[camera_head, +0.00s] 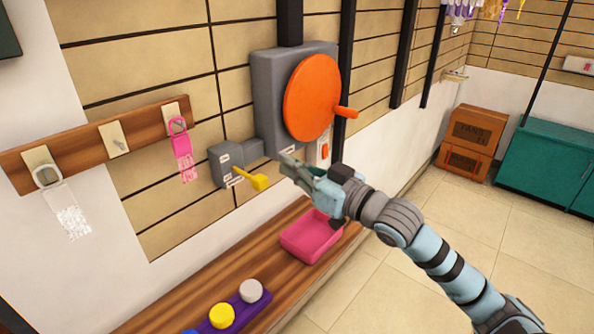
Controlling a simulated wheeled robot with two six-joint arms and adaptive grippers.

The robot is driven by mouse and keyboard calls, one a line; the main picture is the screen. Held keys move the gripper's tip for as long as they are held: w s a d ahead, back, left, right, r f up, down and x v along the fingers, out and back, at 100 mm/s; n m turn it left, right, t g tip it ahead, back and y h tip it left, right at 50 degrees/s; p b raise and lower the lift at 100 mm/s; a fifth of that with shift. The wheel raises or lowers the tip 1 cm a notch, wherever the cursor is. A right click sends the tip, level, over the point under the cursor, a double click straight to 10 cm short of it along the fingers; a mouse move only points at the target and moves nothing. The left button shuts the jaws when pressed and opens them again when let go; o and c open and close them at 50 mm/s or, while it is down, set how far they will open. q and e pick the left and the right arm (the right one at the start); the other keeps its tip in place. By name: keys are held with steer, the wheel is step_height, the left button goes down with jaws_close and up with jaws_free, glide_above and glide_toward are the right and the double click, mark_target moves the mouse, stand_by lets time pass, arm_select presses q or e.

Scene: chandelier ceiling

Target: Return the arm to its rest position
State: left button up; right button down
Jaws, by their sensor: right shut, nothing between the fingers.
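My right arm (440,262) comes in from the lower right. Its gripper (288,161) is shut and empty, with the fingertips pointing up and left. In the picture it lies just right of the yellow lever (252,178) on a small grey box (228,163). I cannot tell whether it touches the lever. The orange round wheel (312,97) with its side handle is above the gripper, on a grey wall box (266,80). My left gripper is not in view.
A pink tray (307,240) sits on the wooden shelf (262,262) below the gripper. Yellow and white knobs stand on a purple strip (238,308). A wooden rack (90,146) hangs at left. Cardboard boxes (470,140) and a green cabinet (545,160) stand at the back right. The tiled floor between is open.

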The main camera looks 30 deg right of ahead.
steer(key=shift+s+f, duration=0.2)
steer(key=shift+s, duration=0.55)
steer(key=shift+d, duration=0.15)
